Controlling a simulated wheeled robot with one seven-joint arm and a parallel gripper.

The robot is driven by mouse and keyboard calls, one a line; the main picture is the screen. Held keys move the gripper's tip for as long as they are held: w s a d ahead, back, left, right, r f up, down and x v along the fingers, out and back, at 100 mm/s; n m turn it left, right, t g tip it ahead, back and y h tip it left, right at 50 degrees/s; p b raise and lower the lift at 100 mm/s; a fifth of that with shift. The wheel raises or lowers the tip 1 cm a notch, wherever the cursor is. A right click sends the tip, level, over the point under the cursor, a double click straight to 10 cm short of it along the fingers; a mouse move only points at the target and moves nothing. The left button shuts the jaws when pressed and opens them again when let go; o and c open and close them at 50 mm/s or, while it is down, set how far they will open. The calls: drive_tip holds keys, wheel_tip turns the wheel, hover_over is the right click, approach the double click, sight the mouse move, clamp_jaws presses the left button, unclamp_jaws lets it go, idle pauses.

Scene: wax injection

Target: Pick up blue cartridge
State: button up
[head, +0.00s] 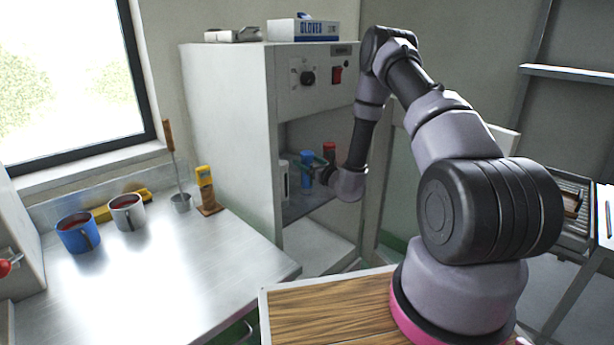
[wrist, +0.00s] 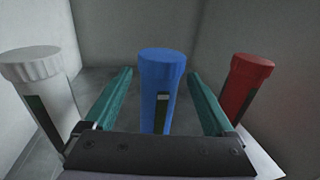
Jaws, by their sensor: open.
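The blue cartridge (wrist: 160,80) stands upright in the wrist view, between the two green fingers of my gripper (wrist: 162,100). The fingers are apart, one on each side of it, with gaps visible between them and the cartridge. In the head view the blue cartridge (head: 306,172) stands inside the open cabinet, with my gripper (head: 318,170) reaching in beside it. The lower part of the cartridge is hidden behind the gripper's body in the wrist view.
A white cartridge (wrist: 38,90) stands to the left and a red cartridge (wrist: 246,85) to the right, close outside the fingers. The cabinet (head: 228,130) has walls around them.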

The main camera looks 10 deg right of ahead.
drive_tip(key=shift+w+a, duration=0.15)
drive_tip(key=shift+w, duration=0.15)
clamp_jaws()
